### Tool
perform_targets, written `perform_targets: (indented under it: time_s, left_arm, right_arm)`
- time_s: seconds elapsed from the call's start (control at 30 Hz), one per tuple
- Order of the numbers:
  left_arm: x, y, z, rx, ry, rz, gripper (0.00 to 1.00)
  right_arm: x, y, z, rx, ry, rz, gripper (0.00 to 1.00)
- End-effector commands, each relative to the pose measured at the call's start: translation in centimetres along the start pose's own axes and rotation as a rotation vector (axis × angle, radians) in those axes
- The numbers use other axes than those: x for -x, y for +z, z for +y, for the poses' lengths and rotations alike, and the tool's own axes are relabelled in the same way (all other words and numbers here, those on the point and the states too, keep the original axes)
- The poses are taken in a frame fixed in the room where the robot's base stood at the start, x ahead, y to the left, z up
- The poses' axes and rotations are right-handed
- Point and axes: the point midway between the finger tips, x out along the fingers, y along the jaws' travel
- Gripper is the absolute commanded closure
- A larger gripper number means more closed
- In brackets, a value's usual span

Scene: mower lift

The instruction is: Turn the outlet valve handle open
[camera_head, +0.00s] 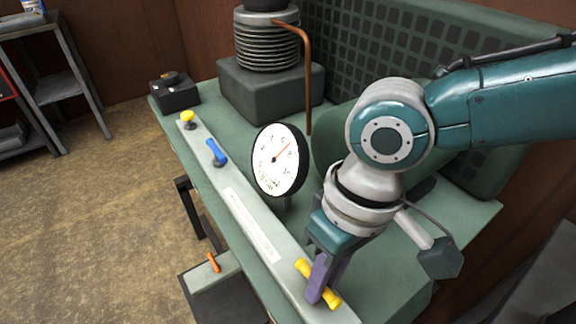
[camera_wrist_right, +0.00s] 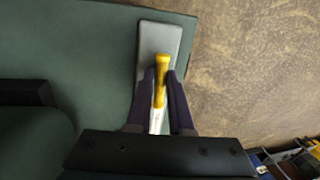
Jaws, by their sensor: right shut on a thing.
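A yellow valve handle (camera_head: 332,299) sits at the near end of the long grey panel strip (camera_head: 215,181) in the head view. It also shows in the right wrist view (camera_wrist_right: 161,61), as a yellow bar lying lengthwise between the fingers. My right gripper (camera_head: 318,293) reaches down to it, with its purple fingers shut on the handle. They cover the handle's middle in the head view. In the right wrist view the fingers (camera_wrist_right: 161,78) lie on either side of it. No label naming the outlet is readable. My left gripper is not in view.
A blue lever (camera_head: 216,152) and a yellow knob (camera_head: 187,117) stand farther along the strip. A round white gauge (camera_head: 279,160) rises beside it. A ribbed cylinder (camera_head: 267,45) with a copper pipe (camera_head: 306,75) stands behind. An orange lever (camera_head: 213,262) is below the strip.

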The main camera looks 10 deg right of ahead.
Motion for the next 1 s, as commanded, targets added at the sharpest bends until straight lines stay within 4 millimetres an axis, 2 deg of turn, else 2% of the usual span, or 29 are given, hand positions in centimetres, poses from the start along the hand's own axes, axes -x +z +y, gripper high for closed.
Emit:
perform_targets:
  time_s: [0.27,1.0]
  left_arm:
    - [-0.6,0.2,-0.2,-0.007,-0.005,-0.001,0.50]
    - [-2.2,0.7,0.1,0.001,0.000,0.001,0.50]
  right_arm:
    - [-0.1,-0.1,0.1,0.183,0.000,-0.036,1.00]
    - [-0.1,-0.6,0.3,0.870,0.000,-0.174,1.00]
